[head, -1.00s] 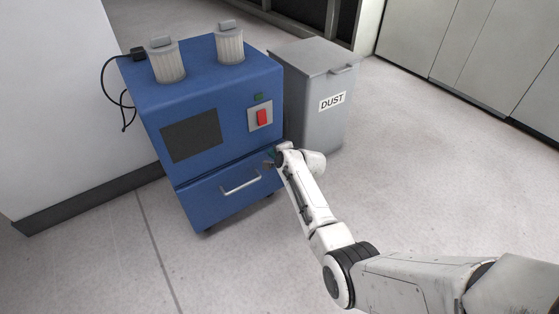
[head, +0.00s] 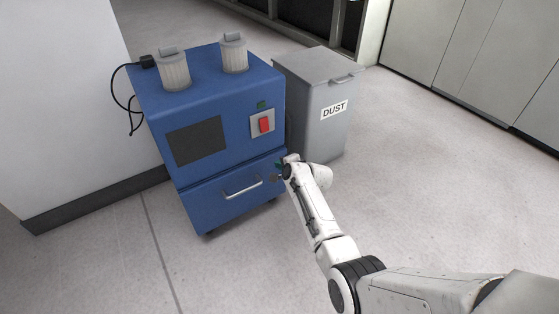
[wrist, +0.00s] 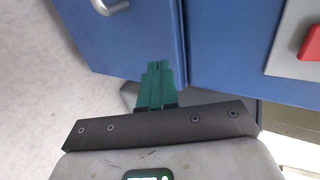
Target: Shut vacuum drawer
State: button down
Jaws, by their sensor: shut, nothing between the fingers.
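The blue vacuum unit (head: 207,95) stands left of centre in the head view. Its drawer (head: 205,206) is at the bottom front, with a silver bar handle (head: 243,188). A dark seam runs along the drawer's upper edge; whether it stands out slightly from the body is hard to tell. My gripper (head: 279,167) is at the drawer's upper right corner. In the wrist view its green fingers (wrist: 156,70) are together and empty, overlapping the drawer front (wrist: 125,45) near the seam. Contact cannot be made out. The handle (wrist: 110,5) shows at the top edge there.
A grey dust bin (head: 320,100) stands right behind the unit. A red switch (head: 264,124) is on the unit's front, and two filter canisters (head: 174,72) (head: 234,55) stand on top. A white wall (head: 70,110) is at left. The floor in front is clear.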

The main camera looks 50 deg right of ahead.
jog(key=p+v, duration=0.5)
jog(key=v, duration=0.5)
jog(key=shift+s+a, duration=0.15)
jog(key=s+a+f+n+g+y, duration=0.1)
jog(key=s+a+n+g+y, duration=0.4)
jog(key=s+a+n, duration=1)
jog(key=s+a+r+n+g+h, duration=0.1)
jog(key=s+a+r+n+g, duration=0.25)
jog(key=s, duration=0.35)
jog(key=s+a+r+n+g+h, duration=0.1)
jog(key=s+a+r+n+g, duration=0.15)
jog(key=s+a, duration=0.35)
notch_tip(320, 180, up, 28)
jog(key=p, duration=2.9)
jog(key=shift+s+d+f, duration=0.2)
jog(key=shift+s+d, duration=0.1)
jog(key=shift+d, duration=0.15)
